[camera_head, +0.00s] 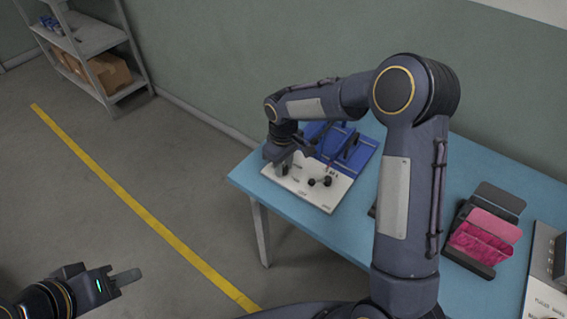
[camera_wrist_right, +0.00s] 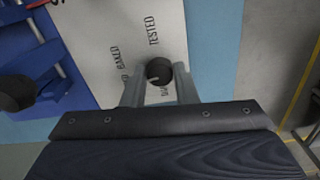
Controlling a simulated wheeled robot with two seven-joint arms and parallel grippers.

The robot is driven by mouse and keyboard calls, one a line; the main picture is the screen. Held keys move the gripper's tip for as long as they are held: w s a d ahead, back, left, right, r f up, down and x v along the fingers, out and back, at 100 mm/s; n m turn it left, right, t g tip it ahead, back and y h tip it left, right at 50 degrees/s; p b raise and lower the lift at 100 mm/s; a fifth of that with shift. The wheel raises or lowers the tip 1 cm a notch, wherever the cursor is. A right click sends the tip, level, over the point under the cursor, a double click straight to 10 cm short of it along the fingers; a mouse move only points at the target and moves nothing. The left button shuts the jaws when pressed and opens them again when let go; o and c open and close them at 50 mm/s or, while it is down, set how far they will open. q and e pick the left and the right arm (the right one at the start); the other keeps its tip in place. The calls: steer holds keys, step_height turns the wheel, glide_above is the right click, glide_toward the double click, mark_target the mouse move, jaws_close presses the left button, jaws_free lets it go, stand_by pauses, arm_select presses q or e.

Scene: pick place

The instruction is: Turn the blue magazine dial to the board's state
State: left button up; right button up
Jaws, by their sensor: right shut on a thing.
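The blue magazine (camera_head: 362,155) stands on the table, with a white panel (camera_head: 325,198) in front. My right gripper (camera_head: 283,167) is over the panel's left end. In the right wrist view, its fingers (camera_wrist_right: 158,84) are shut on a round black dial (camera_wrist_right: 158,70) with a light mark. The panel (camera_wrist_right: 105,35) carries the words TESTED and BAKED around the dial; other lettering is partly hidden by the fingers.
The blue table (camera_head: 335,228) has a dark stand with pink compartments (camera_head: 482,240) at the right. A pale board with small lettering (camera_head: 543,285) is cut off at the right edge. A shelf (camera_head: 92,40) with boxes stands far left.

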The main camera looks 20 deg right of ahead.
steer(key=n, duration=0.4)
steer(key=shift+n+p, duration=0.35)
steer(key=shift+n, duration=0.05)
steer(key=n, duration=0.3)
steer(key=shift+n+p, duration=0.3)
steer(key=shift+p, duration=0.05)
steer(key=n+p, duration=0.1)
steer(key=n, duration=0.3)
steer(key=shift+n+p, duration=0.45)
steer(key=shift+n, duration=1.65)
steer(key=o, duration=1)
